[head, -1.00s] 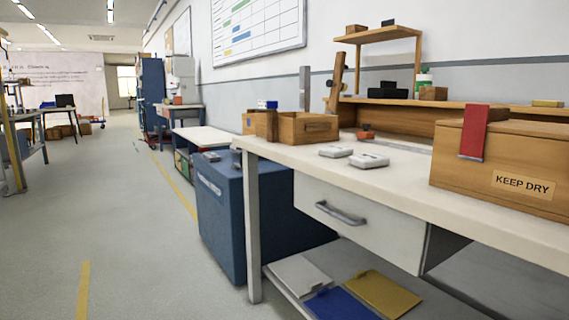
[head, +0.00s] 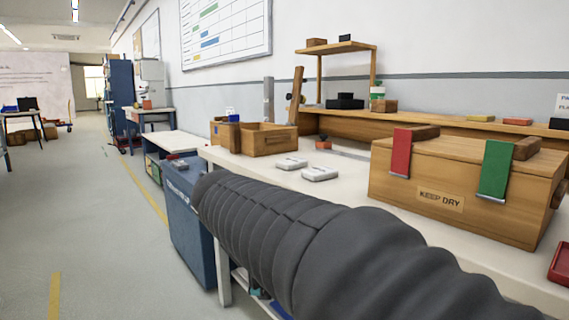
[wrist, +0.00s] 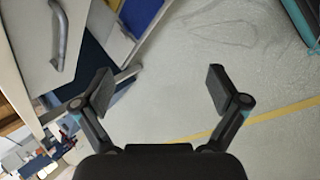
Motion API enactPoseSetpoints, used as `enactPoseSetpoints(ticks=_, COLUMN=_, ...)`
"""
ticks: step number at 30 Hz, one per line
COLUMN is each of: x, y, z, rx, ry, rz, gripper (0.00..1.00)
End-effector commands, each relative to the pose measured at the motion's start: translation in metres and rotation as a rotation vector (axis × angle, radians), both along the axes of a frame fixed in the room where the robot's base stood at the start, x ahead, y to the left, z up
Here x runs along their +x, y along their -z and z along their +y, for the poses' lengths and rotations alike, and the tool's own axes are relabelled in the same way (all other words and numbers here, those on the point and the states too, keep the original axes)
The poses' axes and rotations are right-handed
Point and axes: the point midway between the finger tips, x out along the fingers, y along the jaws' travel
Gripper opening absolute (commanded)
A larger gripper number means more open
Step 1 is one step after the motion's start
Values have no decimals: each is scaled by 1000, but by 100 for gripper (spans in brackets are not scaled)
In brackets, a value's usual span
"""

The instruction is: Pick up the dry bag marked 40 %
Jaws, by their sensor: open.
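Two small pale packets lie flat on the white bench top (head: 345,205) in the head view, a farther one (head: 292,163) and a nearer one (head: 320,174). Their markings are too small to read, so I cannot tell whether either bears 40 %. My gripper (wrist: 160,88) is open and empty in the wrist view, with grey floor between its fingers. In the head view my black-sleeved arm crosses in front of the bench and hides part of its front; the gripper's fingers are not seen there.
A wooden KEEP DRY chest (head: 412,180) with red and green straps stands on the bench's right. An open wooden box (head: 268,140) stands behind the packets. A blue cabinet (head: 185,215) is at the bench's left end.

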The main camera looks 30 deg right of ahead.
Motion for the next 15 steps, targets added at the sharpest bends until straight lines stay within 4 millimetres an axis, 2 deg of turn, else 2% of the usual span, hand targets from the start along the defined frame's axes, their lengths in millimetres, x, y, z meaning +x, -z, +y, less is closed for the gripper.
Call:
enactPoseSetpoints(ticks=1, x=19, y=-22, z=-14, rx=-74, ry=-45, rz=60, gripper=97)
enactPoseSetpoints(ticks=6, x=75, y=-75, z=-62, rx=-330, ry=-194, rz=296, gripper=97)
enactPoseSetpoints(ticks=12, x=130, y=-126, z=-107, rx=-567, ry=-307, rz=583, gripper=97)
enactPoseSetpoints(ticks=15, x=149, y=-142, z=-122, rx=-641, ry=-334, rz=694, gripper=97)
